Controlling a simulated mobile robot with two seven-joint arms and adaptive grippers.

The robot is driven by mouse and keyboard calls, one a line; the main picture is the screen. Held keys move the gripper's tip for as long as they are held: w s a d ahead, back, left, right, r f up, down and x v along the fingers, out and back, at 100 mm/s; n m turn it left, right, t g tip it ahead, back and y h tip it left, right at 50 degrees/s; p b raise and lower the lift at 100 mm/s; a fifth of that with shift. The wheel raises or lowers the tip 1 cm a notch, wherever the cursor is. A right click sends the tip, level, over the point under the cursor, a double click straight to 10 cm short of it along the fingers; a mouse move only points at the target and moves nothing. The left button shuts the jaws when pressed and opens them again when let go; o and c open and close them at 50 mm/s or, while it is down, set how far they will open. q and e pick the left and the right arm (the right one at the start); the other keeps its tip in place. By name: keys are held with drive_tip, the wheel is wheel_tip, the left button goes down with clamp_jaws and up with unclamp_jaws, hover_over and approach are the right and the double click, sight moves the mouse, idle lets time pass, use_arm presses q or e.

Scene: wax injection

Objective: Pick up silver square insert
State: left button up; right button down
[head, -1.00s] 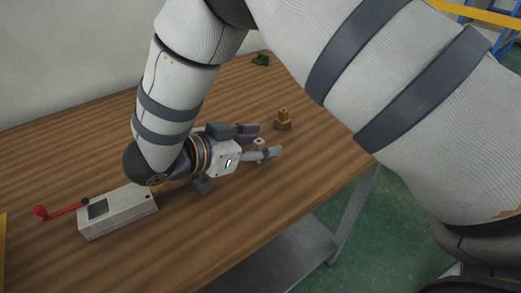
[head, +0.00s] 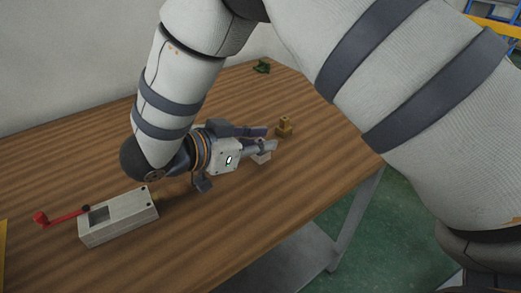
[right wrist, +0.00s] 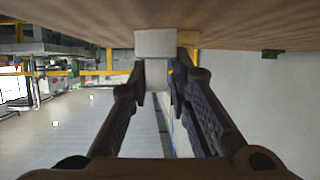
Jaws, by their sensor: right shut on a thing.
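The silver square insert (head: 262,158) is a small pale block on the wooden table, partly hidden by my right gripper's near finger in the head view. In the right wrist view the insert (right wrist: 155,43) shows as a pale square block with a rounded part between the fingertips. My right gripper (head: 268,139) is low over the table, with its fingers closed in on the insert; it also shows in the right wrist view (right wrist: 158,76). The block seems to touch the tabletop. My left gripper is not in view.
A grey box (head: 125,219) with a red handle (head: 62,217) stands at the left. A brass-coloured stepped piece (head: 284,127) stands just beyond the fingertips. A small green object (head: 262,67) lies at the far edge. The wooden table (head: 250,220) is clear in front.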

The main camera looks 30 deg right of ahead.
drive_tip(key=s+a+r, duration=0.3)
drive_tip(key=s+r, duration=0.7)
drive_tip(key=s, duration=0.3)
drive_tip(key=shift+s+r, duration=0.4)
drive_tip(key=shift+w+f, duration=0.1)
